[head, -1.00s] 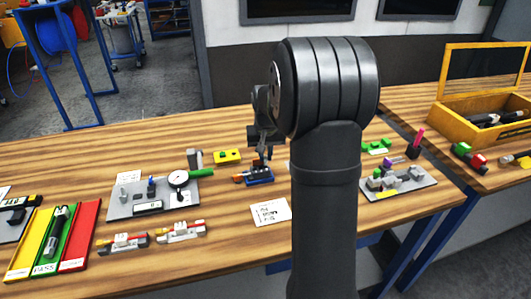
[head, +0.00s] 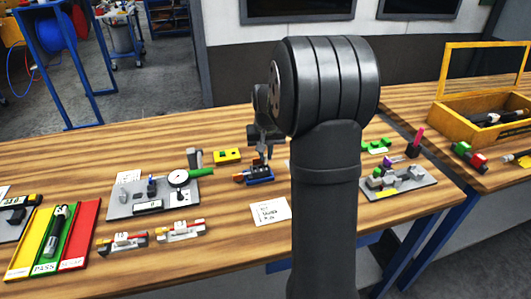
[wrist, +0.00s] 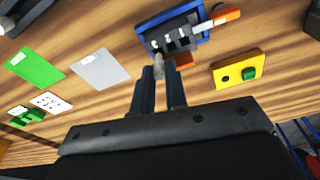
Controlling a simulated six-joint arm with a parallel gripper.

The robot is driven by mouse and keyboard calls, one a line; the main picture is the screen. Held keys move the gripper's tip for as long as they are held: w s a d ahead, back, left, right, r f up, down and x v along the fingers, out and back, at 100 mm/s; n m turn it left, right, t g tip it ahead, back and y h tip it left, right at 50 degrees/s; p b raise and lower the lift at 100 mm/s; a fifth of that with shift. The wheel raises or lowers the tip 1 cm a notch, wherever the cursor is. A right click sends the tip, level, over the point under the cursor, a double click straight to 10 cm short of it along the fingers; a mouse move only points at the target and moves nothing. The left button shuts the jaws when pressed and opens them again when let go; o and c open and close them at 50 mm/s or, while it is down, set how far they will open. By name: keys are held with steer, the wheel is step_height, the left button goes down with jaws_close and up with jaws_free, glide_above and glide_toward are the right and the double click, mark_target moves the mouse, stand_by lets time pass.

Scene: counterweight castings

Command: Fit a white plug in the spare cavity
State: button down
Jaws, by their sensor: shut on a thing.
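A blue holder (head: 260,180) sits on the bench below my gripper (head: 262,158), which is partly hidden by my arm. In the wrist view the blue holder (wrist: 150,24) carries a dark block (wrist: 178,42) with several openings and light pieces along its near side. An orange-ended piece (wrist: 226,16) projects from its right side. My gripper (wrist: 160,72) is shut on a small greyish piece (wrist: 158,64) at its fingertips, close to the block's near edge. I cannot tell whether this piece touches or enters the block, nor whether it is white.
A yellow block with a green button (head: 227,156) stands close behind the holder, to the left. A metal plate with a dial gauge (head: 150,210) lies further left. A white printed card (head: 271,211) lies in front. Another grey fixture plate (head: 405,188) is at right.

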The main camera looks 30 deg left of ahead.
steer(key=shift+f, duration=1.3)
stand_by(1.0)
steer(key=c, duration=1.4)
jaws_free()
steer(key=shift+o, duration=0.2)
steer(key=shift+r, duration=3.5)
